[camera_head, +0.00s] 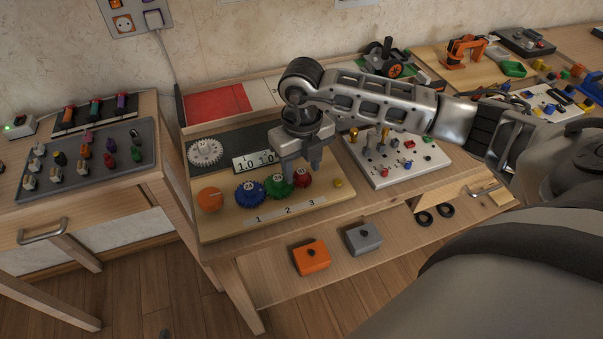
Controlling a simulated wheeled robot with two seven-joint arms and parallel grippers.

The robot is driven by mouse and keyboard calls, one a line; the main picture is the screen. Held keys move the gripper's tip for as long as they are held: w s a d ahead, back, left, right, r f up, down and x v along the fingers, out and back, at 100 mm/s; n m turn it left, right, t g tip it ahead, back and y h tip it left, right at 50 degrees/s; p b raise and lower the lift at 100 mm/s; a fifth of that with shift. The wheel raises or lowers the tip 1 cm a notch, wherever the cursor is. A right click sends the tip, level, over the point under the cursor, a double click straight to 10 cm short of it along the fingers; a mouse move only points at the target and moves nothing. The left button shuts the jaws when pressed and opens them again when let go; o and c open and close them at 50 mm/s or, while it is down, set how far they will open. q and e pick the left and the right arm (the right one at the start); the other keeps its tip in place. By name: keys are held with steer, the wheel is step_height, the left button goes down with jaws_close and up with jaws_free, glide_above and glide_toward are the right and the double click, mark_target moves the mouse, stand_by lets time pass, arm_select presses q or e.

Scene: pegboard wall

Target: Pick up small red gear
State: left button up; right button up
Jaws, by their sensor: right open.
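The small red gear (302,179) stands on the wooden gear board (222,230), at the right end of a row of gears. A green gear (277,186) and a blue gear (250,194) are to its left. My right gripper (302,172) points down over the board, with its fingertips at the red and green gears. It is open. The gripper hides part of the red gear, and I cannot tell whether the fingers touch it. My left gripper is not in view.
An orange knob (210,199) and a white gear (205,152) are at the board's left. A small yellow knob (338,183) is right of the red gear. A white panel with pegs (392,175) stands to the right. Orange (311,258) and grey (363,239) boxes lie on the lower shelf.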

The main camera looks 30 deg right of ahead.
steer(key=shift+f, duration=0.15)
jaws_close()
